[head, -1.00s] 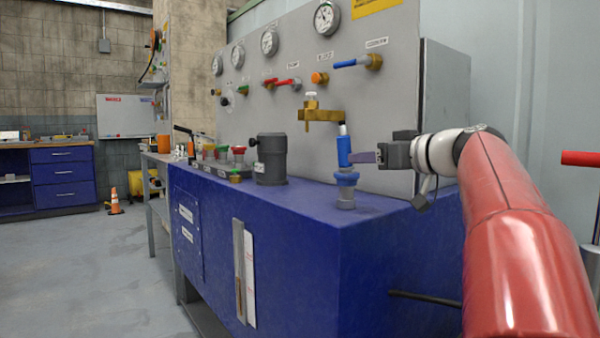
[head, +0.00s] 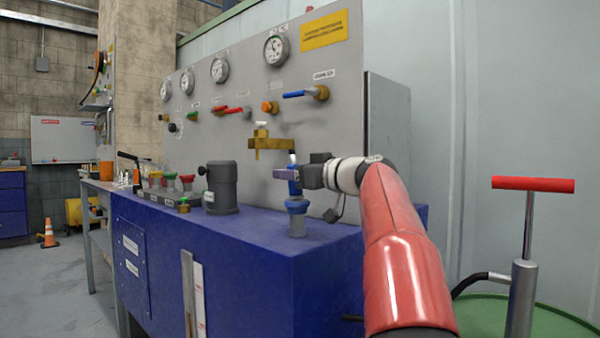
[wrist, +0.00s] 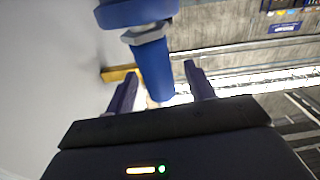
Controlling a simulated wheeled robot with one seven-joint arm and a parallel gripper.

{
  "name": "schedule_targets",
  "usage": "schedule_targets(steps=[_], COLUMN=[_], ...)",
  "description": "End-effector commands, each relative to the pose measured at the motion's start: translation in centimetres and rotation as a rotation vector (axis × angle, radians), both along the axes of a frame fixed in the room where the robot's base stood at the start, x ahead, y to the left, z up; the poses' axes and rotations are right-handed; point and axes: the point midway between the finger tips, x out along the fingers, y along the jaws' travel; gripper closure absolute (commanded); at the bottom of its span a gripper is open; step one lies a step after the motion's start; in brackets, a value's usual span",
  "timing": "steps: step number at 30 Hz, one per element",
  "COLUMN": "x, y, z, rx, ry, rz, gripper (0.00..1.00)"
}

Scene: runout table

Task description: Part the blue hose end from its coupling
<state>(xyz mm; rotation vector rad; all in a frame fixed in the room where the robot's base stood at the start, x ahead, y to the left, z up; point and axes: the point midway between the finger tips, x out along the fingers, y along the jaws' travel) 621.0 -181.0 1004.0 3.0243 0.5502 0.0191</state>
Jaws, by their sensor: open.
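The blue hose end (head: 295,187) stands upright in its coupling (head: 297,207), a blue collar on a grey base on the blue bench top. In the wrist view the hose end (wrist: 153,72) points down from the collar (wrist: 138,12), with a grey nut between them. My gripper (head: 284,174) is level with the upper hose end, and one finger passes in front of it. In the wrist view my gripper (wrist: 163,88) is open, with a finger on each side of the hose end and gaps visible. The far finger is hidden in the head view.
A brass fitting (head: 271,143) juts from the grey gauge panel (head: 340,110) just behind and above. A dark grey cylinder (head: 221,188) stands left on the bench. A pump with a red handle (head: 533,184) stands at right on a green drum (head: 560,323).

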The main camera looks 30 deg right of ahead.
Motion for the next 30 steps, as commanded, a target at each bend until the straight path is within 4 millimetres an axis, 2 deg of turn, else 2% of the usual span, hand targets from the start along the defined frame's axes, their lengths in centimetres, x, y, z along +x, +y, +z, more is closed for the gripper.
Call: schedule_targets(steps=[4, 5, 17, 18, 24, 30], x=[-0.02, -0.03, -0.04, -0.08, -0.07, -0.06], y=[0.01, 0.01, 0.00, 0.03, 0.02, 0.02], z=[-0.01, -0.01, 0.00, 0.08, 0.06, 0.03], rx=[0.000, 0.000, 0.000, -0.001, -0.001, -0.001], ry=[0.000, 0.000, 0.000, -0.001, -0.001, 0.000], rz=[0.000, 0.000, 0.000, 0.000, 0.000, 0.000], gripper=[0.46, 0.49, 1.00, 0.76, 1.00, 1.00])
